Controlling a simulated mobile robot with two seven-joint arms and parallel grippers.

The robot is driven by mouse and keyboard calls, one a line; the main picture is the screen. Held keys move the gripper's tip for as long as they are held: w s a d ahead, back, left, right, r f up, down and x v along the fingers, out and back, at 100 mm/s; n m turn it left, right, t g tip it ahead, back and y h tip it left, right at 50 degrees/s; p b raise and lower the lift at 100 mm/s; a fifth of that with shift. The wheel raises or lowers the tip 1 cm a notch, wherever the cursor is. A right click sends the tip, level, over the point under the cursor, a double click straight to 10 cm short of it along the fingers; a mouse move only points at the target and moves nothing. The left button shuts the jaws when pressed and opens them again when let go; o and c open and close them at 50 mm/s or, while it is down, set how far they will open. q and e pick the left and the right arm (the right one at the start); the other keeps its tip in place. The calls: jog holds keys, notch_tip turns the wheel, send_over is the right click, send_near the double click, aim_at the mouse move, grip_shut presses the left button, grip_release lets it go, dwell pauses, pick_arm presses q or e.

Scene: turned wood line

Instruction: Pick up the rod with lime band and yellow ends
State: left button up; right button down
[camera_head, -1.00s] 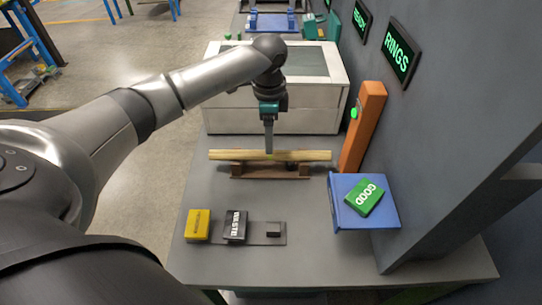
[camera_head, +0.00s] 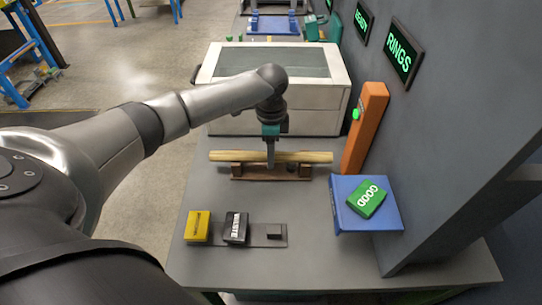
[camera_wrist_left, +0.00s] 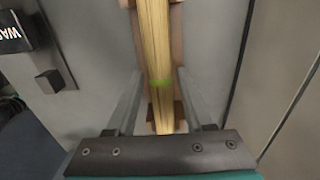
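The pale yellow wooden rod (camera_head: 310,157) lies level across a brown wooden cradle (camera_head: 245,172) on the grey bench. In the left wrist view the rod (camera_wrist_left: 155,40) runs lengthwise with a lime band (camera_wrist_left: 160,83) around it. In the head view my finger covers the band's place, and I cannot make out separately coloured ends. My left gripper (camera_head: 270,164) points down over the rod's middle. In the wrist view its fingers (camera_wrist_left: 160,80) stand apart, one on each side of the rod near the band, with gaps visible. My right gripper is not in view.
A white box-shaped machine (camera_head: 310,120) stands behind the cradle, and an orange post (camera_head: 364,130) is to its right. A blue stand (camera_head: 345,216) holds a green GOOD block (camera_head: 368,197). Yellow (camera_head: 197,227) and black WASTE (camera_head: 236,228) blocks sit at front left.

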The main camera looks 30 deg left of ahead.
pick_arm(q)
grip_shut()
dwell(0.5)
notch_tip(320, 180, up, 20)
jog(key=p, duration=0.2)
dwell(0.3)
